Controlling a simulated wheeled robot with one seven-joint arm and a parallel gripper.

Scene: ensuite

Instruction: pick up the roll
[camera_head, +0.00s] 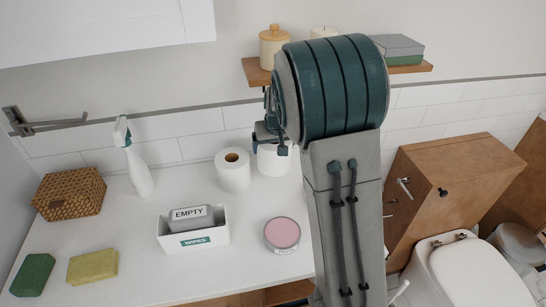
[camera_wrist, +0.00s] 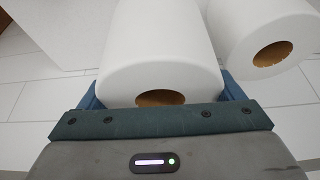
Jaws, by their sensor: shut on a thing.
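Two white paper rolls show on the white counter side in the head view. One roll (camera_head: 233,176) stands upright, its brown core facing up, and is free. The other roll (camera_head: 274,163) is just right of it, partly hidden by my gripper (camera_head: 270,140). In the wrist view my gripper (camera_wrist: 162,95) is shut on this roll (camera_wrist: 165,45), with a blue finger at each side. The free roll (camera_wrist: 268,30) is close beside it there. Whether the held roll touches the counter cannot be told.
On the counter (camera_head: 130,255) are a spray bottle (camera_head: 138,165), a wicker box (camera_head: 70,194), a wipes box (camera_head: 194,236), a pink-topped tin (camera_head: 282,234) and two sponges (camera_head: 92,265). A wooden shelf (camera_head: 257,73) with jars is above. A wooden cabinet (camera_head: 435,190) and toilet (camera_head: 465,275) are at right.

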